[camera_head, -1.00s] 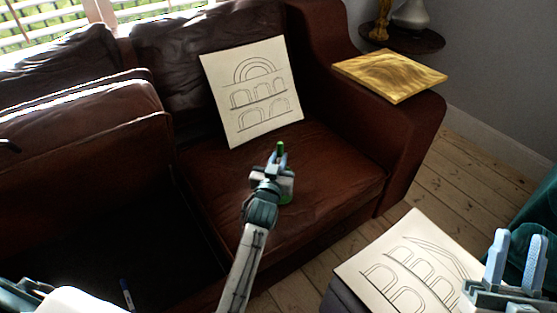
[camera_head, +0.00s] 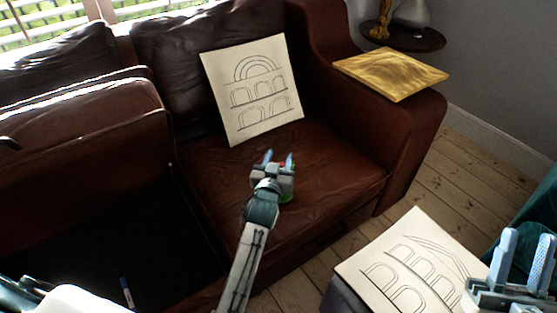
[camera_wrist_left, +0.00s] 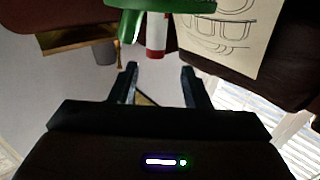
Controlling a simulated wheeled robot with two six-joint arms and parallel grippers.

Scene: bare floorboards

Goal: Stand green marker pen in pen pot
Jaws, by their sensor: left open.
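The green pen pot (camera_head: 289,192) is on the brown sofa seat, partly hidden behind my left gripper (camera_head: 269,155). In the left wrist view, which is upside down, its green rim (camera_wrist_left: 150,5) shows at the top edge. A green marker end (camera_wrist_left: 128,28) and a white marker with a red end (camera_wrist_left: 155,38) stick out of the pot side by side; the green one looks slightly tilted. My left gripper is open and empty, its fingertips (camera_wrist_left: 158,70) just clear of the marker ends. My right gripper (camera_head: 517,250) is open and empty at the lower right.
A drawing on a panel (camera_head: 252,85) leans on the sofa back; another (camera_head: 410,268) lies at the lower right. A gold board (camera_head: 390,73) rests on the sofa arm. A blue-ended marker (camera_head: 126,288) lies at the lower left. The seat right of the pot is clear.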

